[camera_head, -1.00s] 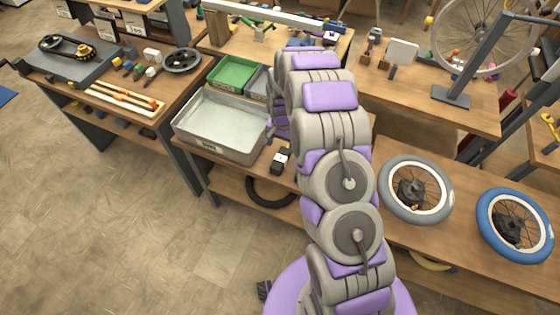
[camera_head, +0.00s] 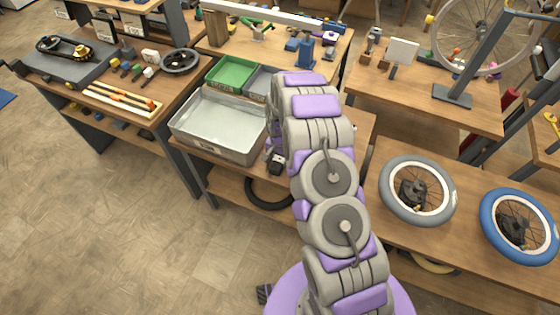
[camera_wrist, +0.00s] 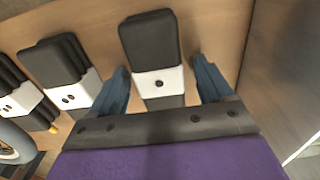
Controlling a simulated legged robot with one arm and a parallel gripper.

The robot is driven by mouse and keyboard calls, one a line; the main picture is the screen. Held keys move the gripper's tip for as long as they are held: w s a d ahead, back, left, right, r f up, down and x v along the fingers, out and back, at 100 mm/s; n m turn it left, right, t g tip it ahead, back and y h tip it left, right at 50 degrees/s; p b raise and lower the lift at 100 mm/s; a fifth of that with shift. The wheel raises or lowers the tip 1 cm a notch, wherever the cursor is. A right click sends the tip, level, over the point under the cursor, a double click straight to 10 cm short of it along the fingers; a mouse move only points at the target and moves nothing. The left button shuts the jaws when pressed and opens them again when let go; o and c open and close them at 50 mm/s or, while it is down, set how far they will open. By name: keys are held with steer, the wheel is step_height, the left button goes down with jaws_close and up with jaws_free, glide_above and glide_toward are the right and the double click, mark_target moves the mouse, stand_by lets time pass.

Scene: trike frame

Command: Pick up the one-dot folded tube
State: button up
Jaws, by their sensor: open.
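The one-dot folded tube (camera_wrist: 150,42), black with a white band bearing one dot, lies on the wooden surface in the wrist view. My gripper (camera_wrist: 161,68) is open, with one blue finger on each side of the banded end. No contact shows between the fingers and the tube. A two-dot folded tube (camera_wrist: 58,62) lies to the left. In the head view, a small black item (camera_head: 277,163) shows beside my arm; my gripper is hidden there.
A grey panel (camera_wrist: 292,75) stands right of the one-dot tube. A wheel edge (camera_wrist: 10,142) shows at the lower left. In the head view, a metal tray (camera_head: 218,125) stands left of my arm, and grey (camera_head: 417,190) and blue (camera_head: 518,226) wheels lie to the right.

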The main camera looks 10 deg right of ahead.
steer(key=shift+a, duration=0.1)
steer(key=c, duration=1.1)
steer(key=shift+c, duration=0.2)
